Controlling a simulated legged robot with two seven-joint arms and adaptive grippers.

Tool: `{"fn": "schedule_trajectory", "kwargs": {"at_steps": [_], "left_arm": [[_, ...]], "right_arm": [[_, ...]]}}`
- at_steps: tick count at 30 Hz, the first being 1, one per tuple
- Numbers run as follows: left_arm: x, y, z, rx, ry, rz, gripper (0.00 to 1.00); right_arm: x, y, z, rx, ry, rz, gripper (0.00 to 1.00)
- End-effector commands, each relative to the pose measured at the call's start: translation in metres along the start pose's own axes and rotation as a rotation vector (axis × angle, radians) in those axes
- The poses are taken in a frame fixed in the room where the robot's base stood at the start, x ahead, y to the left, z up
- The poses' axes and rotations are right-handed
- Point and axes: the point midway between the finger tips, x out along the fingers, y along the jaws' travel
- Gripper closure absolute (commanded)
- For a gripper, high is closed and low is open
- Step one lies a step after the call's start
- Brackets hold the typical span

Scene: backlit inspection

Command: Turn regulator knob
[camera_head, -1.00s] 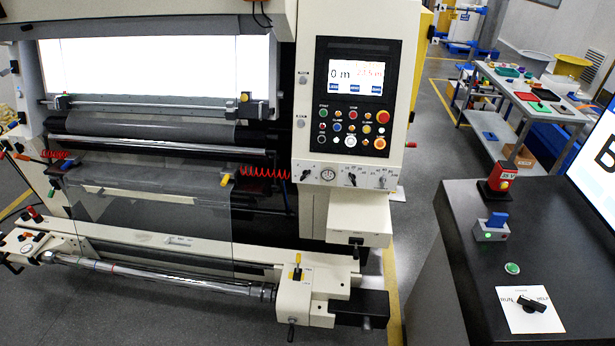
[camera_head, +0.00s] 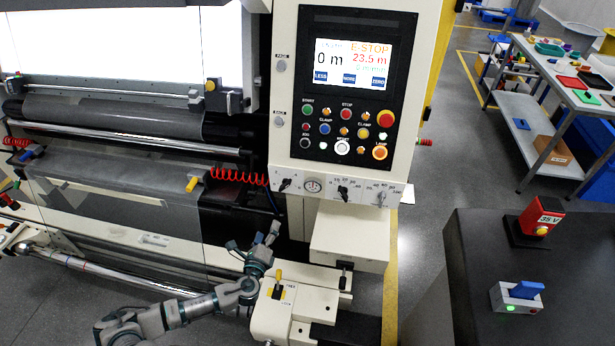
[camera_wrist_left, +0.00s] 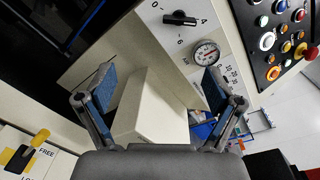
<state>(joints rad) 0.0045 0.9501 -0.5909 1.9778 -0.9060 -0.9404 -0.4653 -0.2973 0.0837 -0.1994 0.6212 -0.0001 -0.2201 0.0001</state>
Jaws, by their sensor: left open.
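A pale strip below the control panel holds a black knob (camera_head: 284,184) at left, a round gauge (camera_head: 313,185), a middle black knob (camera_head: 343,192) with a number scale, and another knob (camera_head: 381,198) at right. I cannot tell which is the regulator knob. My left gripper (camera_head: 253,238) is open and empty, below and left of the strip, touching no knob. In the left wrist view, its blue-padded fingers (camera_wrist_left: 160,88) are spread wide, with a black knob (camera_wrist_left: 180,18) and the gauge (camera_wrist_left: 206,53) beyond them. My right gripper is out of view.
A cream box (camera_head: 350,238) juts out below the strip, between the fingers in the wrist view. A yellow lever (camera_head: 278,280) stands beside my left forearm. A red coiled hose (camera_head: 238,177) hangs left of the strip. The screen (camera_head: 349,63) reads E-STOP.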

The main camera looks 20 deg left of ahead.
Motion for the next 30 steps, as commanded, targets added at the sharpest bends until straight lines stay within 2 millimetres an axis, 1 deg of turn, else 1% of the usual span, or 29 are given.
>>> {"fn": "schedule_trajectory", "kwargs": {"at_steps": [1, 3, 5, 8, 12, 14, 17, 21, 24, 27, 30], "left_arm": [[-0.003, -0.010, 0.004, 0.017, -0.007, -0.026, 0.08], [-0.003, -0.018, 0.007, 0.029, -0.014, -0.045, 0.08], [0.001, -0.020, 0.008, 0.031, -0.017, -0.049, 0.08], [0.016, -0.020, 0.009, 0.028, -0.018, -0.047, 0.08], [0.049, -0.021, 0.009, 0.027, -0.018, -0.045, 0.08], [0.065, -0.022, 0.009, 0.027, -0.018, -0.044, 0.08], [0.089, -0.023, 0.009, 0.027, -0.017, -0.044, 0.08], [0.121, -0.024, 0.009, 0.026, -0.016, -0.044, 0.08], [0.140, -0.025, 0.009, 0.028, -0.016, -0.044, 0.08], [0.154, -0.025, 0.008, 0.028, -0.015, -0.043, 0.08], [0.164, -0.026, 0.008, 0.027, -0.014, -0.043, 0.08]], "right_arm": [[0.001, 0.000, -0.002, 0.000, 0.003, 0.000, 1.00], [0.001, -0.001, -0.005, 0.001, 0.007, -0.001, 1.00], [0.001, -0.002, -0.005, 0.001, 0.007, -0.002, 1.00], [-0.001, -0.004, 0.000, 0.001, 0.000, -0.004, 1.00], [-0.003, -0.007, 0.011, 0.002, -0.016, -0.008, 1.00], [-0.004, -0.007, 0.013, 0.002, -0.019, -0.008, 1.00], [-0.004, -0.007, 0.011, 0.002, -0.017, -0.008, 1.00], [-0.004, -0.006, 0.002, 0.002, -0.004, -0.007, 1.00], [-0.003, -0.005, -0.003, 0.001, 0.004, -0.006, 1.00], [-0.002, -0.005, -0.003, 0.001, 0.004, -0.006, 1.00], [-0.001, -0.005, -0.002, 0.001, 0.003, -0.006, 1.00]]}}
